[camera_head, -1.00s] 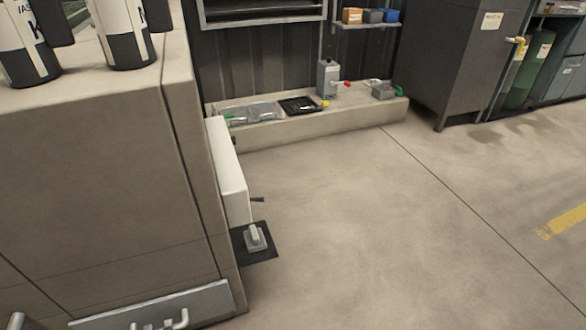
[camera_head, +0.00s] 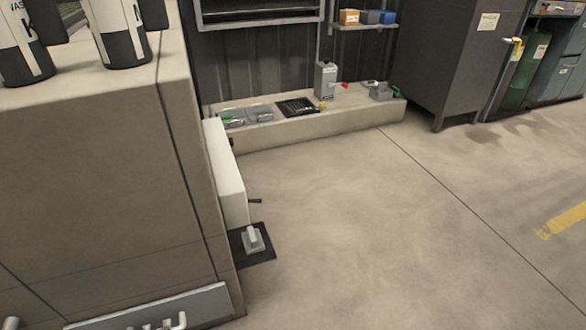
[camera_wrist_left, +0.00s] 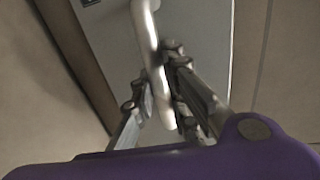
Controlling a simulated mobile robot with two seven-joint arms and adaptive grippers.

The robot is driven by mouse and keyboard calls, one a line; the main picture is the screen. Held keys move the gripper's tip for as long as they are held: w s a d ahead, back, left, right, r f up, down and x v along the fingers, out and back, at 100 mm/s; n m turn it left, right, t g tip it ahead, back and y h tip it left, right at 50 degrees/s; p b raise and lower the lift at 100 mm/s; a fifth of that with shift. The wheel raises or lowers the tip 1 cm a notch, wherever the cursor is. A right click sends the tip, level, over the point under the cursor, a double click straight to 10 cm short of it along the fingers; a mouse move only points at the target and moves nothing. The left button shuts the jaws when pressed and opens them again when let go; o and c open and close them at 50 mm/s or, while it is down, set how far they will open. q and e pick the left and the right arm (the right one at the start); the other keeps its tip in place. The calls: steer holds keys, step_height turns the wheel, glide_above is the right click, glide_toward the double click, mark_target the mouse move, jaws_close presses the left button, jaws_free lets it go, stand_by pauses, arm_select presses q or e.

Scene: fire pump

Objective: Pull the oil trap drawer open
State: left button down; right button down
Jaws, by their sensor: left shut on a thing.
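The drawer front is a grey metal panel (camera_head: 205,305) low on the beige cabinet, at the bottom left of the head view. Its silver handle (camera_head: 172,322) is partly cut off by the frame's lower edge. In the left wrist view the handle (camera_wrist_left: 150,45) is a rounded silver bar in front of the grey panel (camera_wrist_left: 205,30). My left gripper (camera_wrist_left: 157,75) is shut on this bar, one finger on each side. My right gripper is in neither view.
The beige cabinet (camera_head: 90,180) fills the left, with bottles (camera_head: 120,40) on top. A white box (camera_head: 225,175) and a small dark shelf (camera_head: 265,255) stick out from its right side. A low ledge (camera_head: 345,122) with tools stands behind. The floor (camera_head: 380,230) at right is clear.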

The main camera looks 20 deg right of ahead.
arm_select(q)
steer(key=shift+s, duration=0.15)
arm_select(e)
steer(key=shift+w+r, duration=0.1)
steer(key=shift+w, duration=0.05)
